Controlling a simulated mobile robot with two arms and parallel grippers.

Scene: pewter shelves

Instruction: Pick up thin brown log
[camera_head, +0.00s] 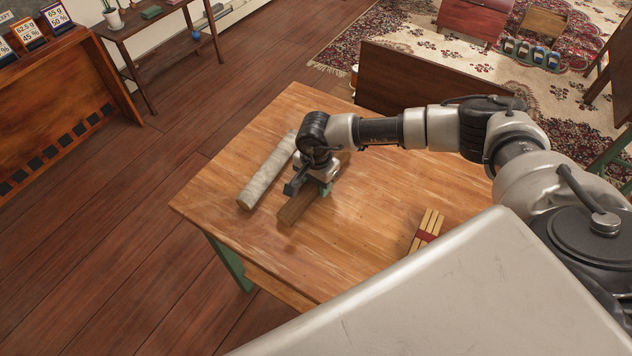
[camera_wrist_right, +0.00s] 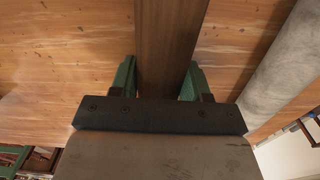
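The thin brown log (camera_head: 298,206), a square-sided brown bar, is at the table's left part, at or very near the tabletop. In the right wrist view it runs up the middle (camera_wrist_right: 167,45). My right gripper (camera_head: 322,184) is over it from above. In the right wrist view its green fingers (camera_wrist_right: 159,80) lie along both sides of the log with no clear gap, so it looks shut on it. The log's far part is partly hidden by the gripper. My left gripper is not in view.
A grey round log (camera_head: 266,172) lies just left of the brown log, roughly parallel. A bundle of light sticks with a red band (camera_head: 427,231) lies at the front right of the wooden table (camera_head: 370,215). The tabletop between is clear.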

